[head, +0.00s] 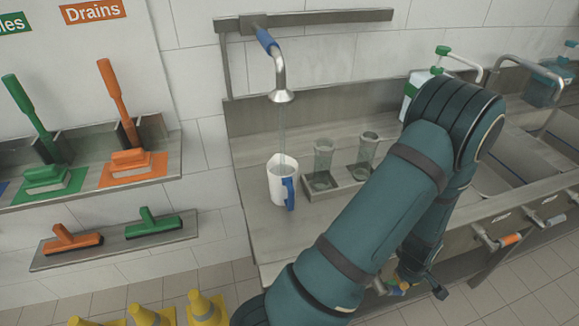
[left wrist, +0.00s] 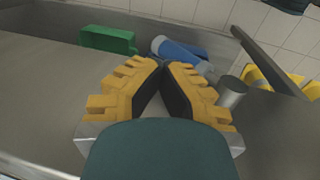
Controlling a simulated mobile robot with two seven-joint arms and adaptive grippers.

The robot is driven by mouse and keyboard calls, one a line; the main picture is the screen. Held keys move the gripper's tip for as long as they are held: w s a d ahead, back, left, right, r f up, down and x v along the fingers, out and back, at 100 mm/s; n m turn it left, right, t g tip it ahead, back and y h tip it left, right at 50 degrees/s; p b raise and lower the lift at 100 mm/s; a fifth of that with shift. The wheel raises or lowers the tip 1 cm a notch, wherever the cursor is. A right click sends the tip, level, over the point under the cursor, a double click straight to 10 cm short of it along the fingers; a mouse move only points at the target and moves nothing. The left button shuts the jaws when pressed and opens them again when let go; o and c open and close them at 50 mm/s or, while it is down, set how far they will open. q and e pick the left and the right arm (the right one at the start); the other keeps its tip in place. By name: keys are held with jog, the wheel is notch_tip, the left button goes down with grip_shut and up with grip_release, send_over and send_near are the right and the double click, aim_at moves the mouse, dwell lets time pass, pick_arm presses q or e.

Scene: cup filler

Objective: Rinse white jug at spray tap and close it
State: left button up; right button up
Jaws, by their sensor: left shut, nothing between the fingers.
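The white jug (head: 276,186) with a blue handle stands upright on the steel counter in the head view. The spray tap (head: 281,94), with a blue grip on its spout, hangs above it. A thin clear stream runs from the tap down into the jug. My left gripper (head: 400,289) is low at the counter's front side, right of and well apart from the jug, partly hidden by my arm. The left wrist view shows its yellow fingers shut and empty (left wrist: 163,66). A blue cylindrical part (left wrist: 178,50) lies just beyond the fingertips; I cannot tell whether they touch it.
Two clear glasses stand in a metal tray (head: 350,188) right of the jug. Levers, one with an orange grip (head: 509,240), line the counter's front edge. Brushes hang on the left wall; yellow cones (head: 206,306) stand below. A green block (left wrist: 107,39) shows in the wrist view.

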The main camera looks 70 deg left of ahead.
aim_at(396, 291)
pick_arm(q)
jog(key=o, duration=0.4)
jog(key=shift+c, duration=0.2)
jog(key=shift+r, duration=0.1)
notch_tip(396, 291, up, 12)
jog(key=s, duration=0.2)
jog(key=shift+f, duration=0.2)
dwell(0.4)
jog(key=s+d+f+m+h, duration=0.2)
jog(key=s+d+f+m, duration=0.4)
jog(key=d+f+m, duration=0.6)
jog(key=shift+f+g, duration=0.3)
jog(key=shift+f, duration=0.3)
jog(key=o, duration=0.3)
jog(key=d+m, duration=0.1)
jog(key=s+d+m+h, duration=0.1)
jog(key=d, duration=0.1)
jog(key=s+d+f+m, duration=0.1)
jog(key=shift+d+f+h, duration=0.1)
jog(key=shift+d+h, duration=0.2)
jog(key=shift+d, duration=0.1)
